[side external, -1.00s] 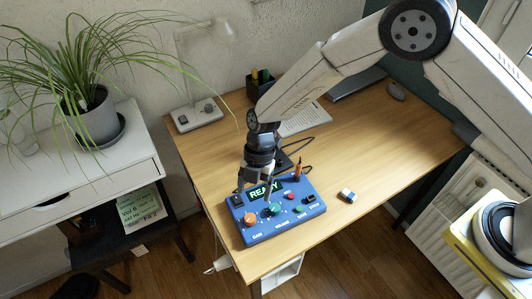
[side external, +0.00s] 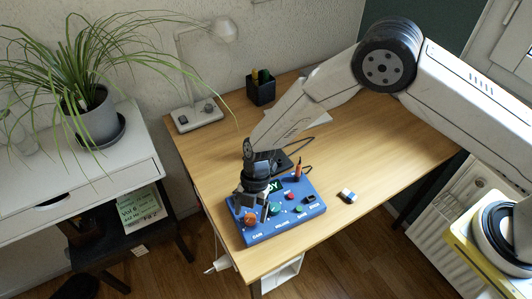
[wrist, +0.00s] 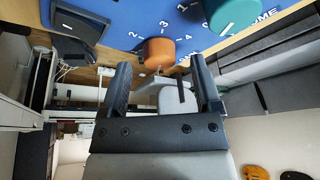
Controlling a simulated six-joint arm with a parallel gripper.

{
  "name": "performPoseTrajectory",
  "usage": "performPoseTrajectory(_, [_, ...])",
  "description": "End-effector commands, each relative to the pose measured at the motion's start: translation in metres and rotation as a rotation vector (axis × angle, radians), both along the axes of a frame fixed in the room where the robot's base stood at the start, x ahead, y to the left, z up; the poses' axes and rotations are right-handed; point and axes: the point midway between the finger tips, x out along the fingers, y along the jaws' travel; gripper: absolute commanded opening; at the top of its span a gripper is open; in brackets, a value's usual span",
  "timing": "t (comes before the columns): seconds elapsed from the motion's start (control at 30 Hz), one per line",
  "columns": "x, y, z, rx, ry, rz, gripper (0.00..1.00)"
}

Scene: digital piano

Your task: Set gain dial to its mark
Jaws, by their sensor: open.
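The blue panel (side external: 280,228) lies on the desk with a lit display. The orange gain dial (side external: 250,219) is at its front left corner. In the wrist view the orange dial (wrist: 159,52) shows its side, with the numbers 2, 3 and 4 printed around it. Its pointer and mark cannot be made out. My gripper (side external: 252,211) is open, pointing down just over the dial. In the wrist view the fingertips (wrist: 160,72) are on either side of the dial's line, with the dial beyond them. I cannot tell whether they touch it.
A teal volume dial (wrist: 232,14) is close to the right finger in the wrist view. A black rocker switch (wrist: 78,25) is to the left.

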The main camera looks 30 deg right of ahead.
Motion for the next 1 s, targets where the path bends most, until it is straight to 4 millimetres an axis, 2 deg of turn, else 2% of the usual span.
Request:
performPoseTrajectory(0.17, [-0.0031,0.0033,-0.0097,-0.001,0.001,0.0,0.81])
performPoseTrajectory(0.47, [-0.0033,0.0037,-0.0113,0.0,0.0,0.0,0.81])
performPoseTrajectory(0.5, [-0.0033,0.0037,-0.0113,0.0,0.0,0.0,0.78])
performPoseTrajectory(0.67, [-0.0033,0.0036,-0.0113,0.0,0.0,0.0,0.27])
performPoseTrajectory(0.7, [-0.0033,0.0036,-0.0113,0.0,0.0,0.0,0.15])
performPoseTrajectory(0.73, [-0.0033,0.0036,-0.0113,0.0,0.0,0.0,0.05])
performPoseTrajectory(0.77, [-0.0033,0.0035,-0.0112,0.0,0.0,0.0,0.0])
performPoseTrajectory(1.0, [-0.0033,0.0034,-0.0111,0.0,0.0,-0.009,0.0])
